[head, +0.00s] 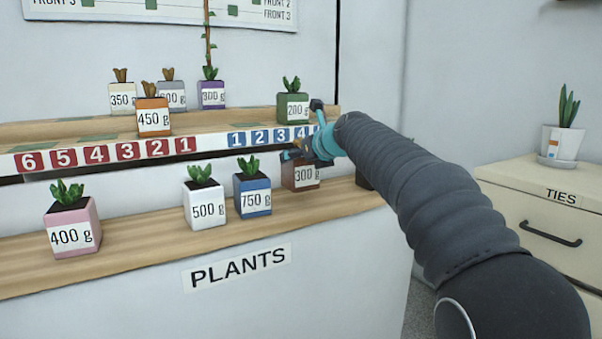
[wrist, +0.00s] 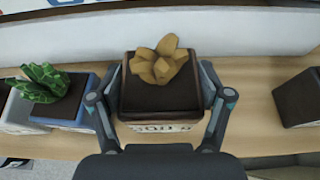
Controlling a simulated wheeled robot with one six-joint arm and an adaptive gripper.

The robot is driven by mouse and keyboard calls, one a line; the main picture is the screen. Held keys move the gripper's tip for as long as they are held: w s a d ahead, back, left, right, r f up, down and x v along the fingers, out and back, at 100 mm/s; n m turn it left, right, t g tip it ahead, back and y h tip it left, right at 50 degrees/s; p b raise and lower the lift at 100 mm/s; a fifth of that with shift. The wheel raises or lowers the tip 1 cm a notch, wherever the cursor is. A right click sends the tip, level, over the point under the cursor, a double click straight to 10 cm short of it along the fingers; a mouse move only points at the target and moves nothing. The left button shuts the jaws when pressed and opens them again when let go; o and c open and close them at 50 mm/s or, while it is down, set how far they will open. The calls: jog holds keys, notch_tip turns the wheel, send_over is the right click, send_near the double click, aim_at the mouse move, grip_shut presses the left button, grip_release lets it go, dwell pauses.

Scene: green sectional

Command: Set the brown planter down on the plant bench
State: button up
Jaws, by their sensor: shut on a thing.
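The brown planter (head: 303,177), labelled 300 g, is at the right part of the plant bench (head: 130,245), the wooden top above the PLANTS sign. In the wrist view the planter (wrist: 160,97) looks upright, with dark soil and a tan, withered plant. My gripper (head: 305,150) is shut on it, one finger on each side; it also shows in the wrist view (wrist: 161,85). The planter's base is low over the bench, but I cannot tell whether it touches. My arm hides part of this area.
A blue 750 g planter (head: 252,192) and white 500 g planter (head: 204,203) stand to the left, a pink 400 g one (head: 70,228) farther left. A dark planter (wrist: 298,97) stands to the right. The numbered shelf (head: 215,120) is above and behind.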

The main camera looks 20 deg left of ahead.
aim_at(301, 170)
jog(key=shift+f+b, duration=1)
jog(key=shift+f, duration=0.85)
jog(key=shift+f, duration=0.15)
jog(key=o, duration=1.4)
jog(key=shift+c, duration=0.2)
jog(key=shift+s+d, duration=0.1)
jog(key=v, duration=1.2)
